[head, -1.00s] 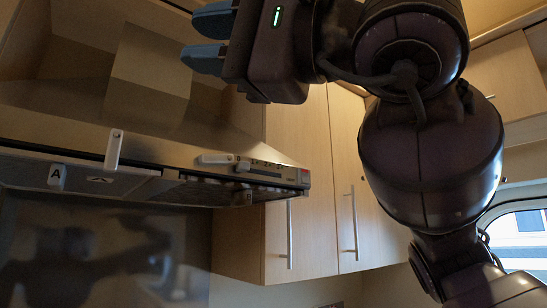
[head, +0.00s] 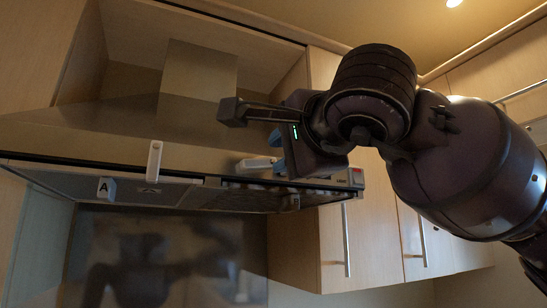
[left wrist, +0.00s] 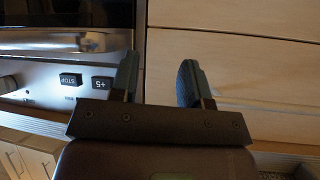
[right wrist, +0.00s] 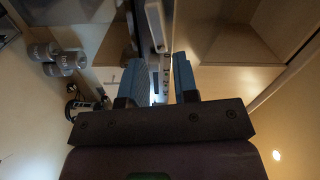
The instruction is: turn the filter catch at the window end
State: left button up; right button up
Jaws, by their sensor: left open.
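The range hood (head: 60,140) hangs at the upper left of the head view, with two white lever catches on its front edge. The left catch (head: 155,160) stands upright. The catch nearer the window end (head: 252,164) lies about level, its right part overlapped by my right gripper (head: 250,138). That gripper is open at the hood's front edge. In the right wrist view the edge runs between its fingers (right wrist: 158,78), and a white lever (right wrist: 155,24) shows beyond them; I cannot tell which catch. My left gripper (left wrist: 157,82) is open and empty before a cabinet front.
A tag marked A (head: 105,188) hangs under the hood. Tall cupboards (head: 360,230) with bar handles stand right of it. The left wrist view shows a control panel (left wrist: 60,80) with STOP and +5 buttons.

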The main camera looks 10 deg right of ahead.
aim_at(270, 162)
jog(key=w, duration=0.3)
jog(key=shift+w+a, duration=0.2)
jog(key=shift+a, duration=0.1)
jog(key=shift+w+a, duration=0.15)
jog(key=shift+w, duration=0.35)
